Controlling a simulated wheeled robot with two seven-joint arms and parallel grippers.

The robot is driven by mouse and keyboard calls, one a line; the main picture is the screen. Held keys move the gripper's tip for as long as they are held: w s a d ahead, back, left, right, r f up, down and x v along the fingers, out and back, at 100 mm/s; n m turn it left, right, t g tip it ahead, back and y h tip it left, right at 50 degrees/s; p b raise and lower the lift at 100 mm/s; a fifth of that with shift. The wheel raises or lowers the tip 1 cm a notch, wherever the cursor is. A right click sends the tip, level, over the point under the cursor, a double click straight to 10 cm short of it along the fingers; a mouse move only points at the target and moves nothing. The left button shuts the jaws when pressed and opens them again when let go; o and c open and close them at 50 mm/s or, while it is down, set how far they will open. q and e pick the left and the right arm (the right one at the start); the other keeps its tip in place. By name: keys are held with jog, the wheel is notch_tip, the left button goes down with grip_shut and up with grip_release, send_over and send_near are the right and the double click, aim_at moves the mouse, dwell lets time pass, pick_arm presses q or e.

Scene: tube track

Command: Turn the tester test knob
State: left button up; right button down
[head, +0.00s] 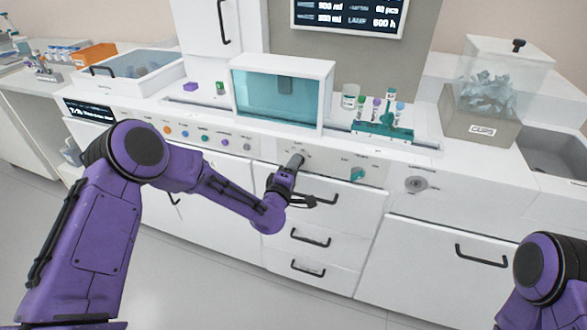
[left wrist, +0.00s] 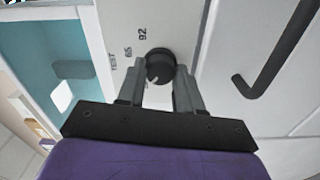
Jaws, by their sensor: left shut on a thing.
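The dark round test knob (left wrist: 160,65) sits on the white front panel (head: 325,163) below the teal-windowed tester (head: 283,92). In the left wrist view it has a light pointer mark on its lower left side, with the labels TEST, 65 and 92 beside it. My left gripper (head: 297,160) is at the panel. In the left wrist view its two grey fingers (left wrist: 160,82) stand on either side of the knob and are shut on it. In the head view the gripper hides most of the knob. My right gripper is out of view.
A teal knob (head: 357,174) is to the right on the same panel, and a round lock-like fitting (head: 416,184) is further right. Drawer handles (head: 310,238) stick out below. A tube rack (head: 383,130) and a clear-topped bin (head: 485,105) stand on the counter.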

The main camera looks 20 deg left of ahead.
pick_arm(q)
jog(key=m+b, duration=0.1)
jog(key=m, duration=0.5)
dwell(0.6)
jog(key=o, duration=1)
jog(key=shift+s, duration=0.1)
jog(key=s+b, duration=0.1)
jog(key=s, duration=0.9)
jog(key=shift+s+a+b, duration=0.2)
jog(key=shift+b, duration=0.1)
jog(key=shift+f, duration=0.1)
